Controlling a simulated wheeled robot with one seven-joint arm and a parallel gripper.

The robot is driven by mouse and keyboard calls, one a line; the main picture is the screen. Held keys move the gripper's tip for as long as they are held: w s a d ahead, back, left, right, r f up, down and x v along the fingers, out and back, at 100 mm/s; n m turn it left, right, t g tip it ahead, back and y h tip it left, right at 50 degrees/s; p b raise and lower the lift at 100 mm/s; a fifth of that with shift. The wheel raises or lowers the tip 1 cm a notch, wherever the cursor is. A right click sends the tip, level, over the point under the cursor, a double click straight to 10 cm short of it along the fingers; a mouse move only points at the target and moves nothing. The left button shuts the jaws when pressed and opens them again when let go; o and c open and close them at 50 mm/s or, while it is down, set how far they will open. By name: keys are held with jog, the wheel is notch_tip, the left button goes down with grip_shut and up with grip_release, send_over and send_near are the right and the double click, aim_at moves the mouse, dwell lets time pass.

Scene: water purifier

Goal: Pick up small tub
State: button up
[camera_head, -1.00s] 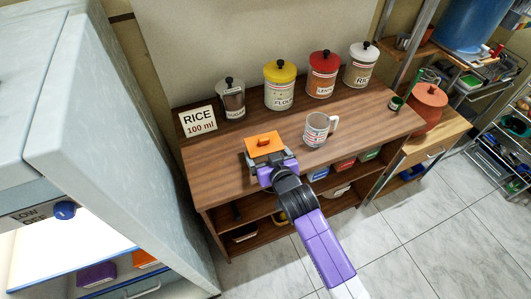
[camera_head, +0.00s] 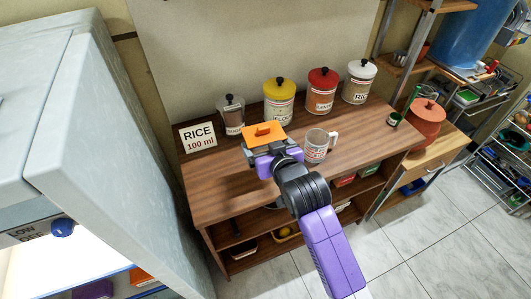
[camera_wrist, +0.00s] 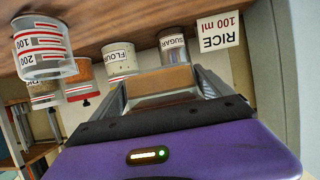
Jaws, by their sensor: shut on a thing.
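The small tub (camera_head: 264,132) has a flat orange lid with a small raised handle. My gripper (camera_head: 265,148) is shut on it, with one finger on each side. The tub appears raised above the wooden table, in front of the jars and left of the measuring cup. In the wrist view, the tub's side (camera_wrist: 162,98) shows between my two fingers, over the purple gripper body. Its lower part is mostly hidden by my gripper in the head view.
A clear measuring cup (camera_head: 316,147) stands on the wooden table (camera_head: 222,182). Sugar (camera_head: 232,117), flour (camera_head: 279,104), red-lidded (camera_head: 321,92) and rice (camera_head: 358,84) jars line the back. A RICE 100 ml card (camera_head: 198,137) stands left. The front left tabletop is clear.

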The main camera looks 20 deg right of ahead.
jog(key=shift+r, duration=4.1)
